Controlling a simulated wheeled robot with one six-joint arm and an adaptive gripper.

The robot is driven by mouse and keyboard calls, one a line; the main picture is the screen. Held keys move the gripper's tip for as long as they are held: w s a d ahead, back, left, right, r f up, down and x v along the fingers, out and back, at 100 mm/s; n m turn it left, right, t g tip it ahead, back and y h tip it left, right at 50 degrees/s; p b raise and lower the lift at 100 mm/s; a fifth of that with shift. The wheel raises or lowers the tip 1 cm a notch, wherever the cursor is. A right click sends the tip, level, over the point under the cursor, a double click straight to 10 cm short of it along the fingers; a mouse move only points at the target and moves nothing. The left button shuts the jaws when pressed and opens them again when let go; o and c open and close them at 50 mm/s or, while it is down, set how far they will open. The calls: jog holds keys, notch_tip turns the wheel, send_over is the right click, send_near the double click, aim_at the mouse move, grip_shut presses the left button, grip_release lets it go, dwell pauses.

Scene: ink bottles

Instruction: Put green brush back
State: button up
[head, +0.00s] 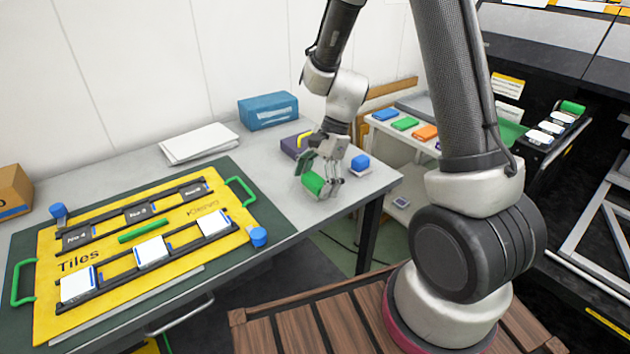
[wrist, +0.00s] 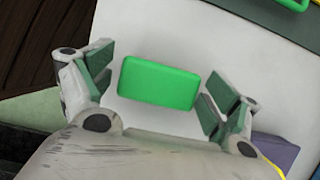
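The green brush, seen as a rounded green block (head: 313,182), is on the grey table near its front right edge. It fills the middle of the wrist view (wrist: 158,83). My gripper (head: 322,178) is around it from above, with one finger on each side. In the wrist view my gripper (wrist: 155,92) is open, with a gap between the block and each finger. The lower part of the block is hidden.
A blue block on a white base (head: 360,163) stands just right of my gripper. A purple box (head: 296,146) and blue box (head: 268,110) are behind. A yellow Tiles board (head: 215,188) lies left. Coloured blocks sit on a white side table (head: 440,122).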

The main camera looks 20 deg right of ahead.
jog(key=v, duration=1.3)
jog(key=s+d+r+n+t+h, duration=0.1)
jog(key=s+d+r+n+t, duration=0.1)
jog(key=s, duration=0.4)
jog(key=s+d+r+n+t+h, duration=0.2)
jog(key=s+d+r+n, duration=0.2)
jog(key=s+r+n, duration=0.2)
jog(key=s+d+r+n+t+h, duration=0.1)
jog(key=s+d+r+n, duration=0.3)
jog(key=s+n, duration=0.2)
jog(key=s, duration=0.2)
jog(key=shift+s+t, duration=0.25)
jog(key=shift+t, duration=0.15)
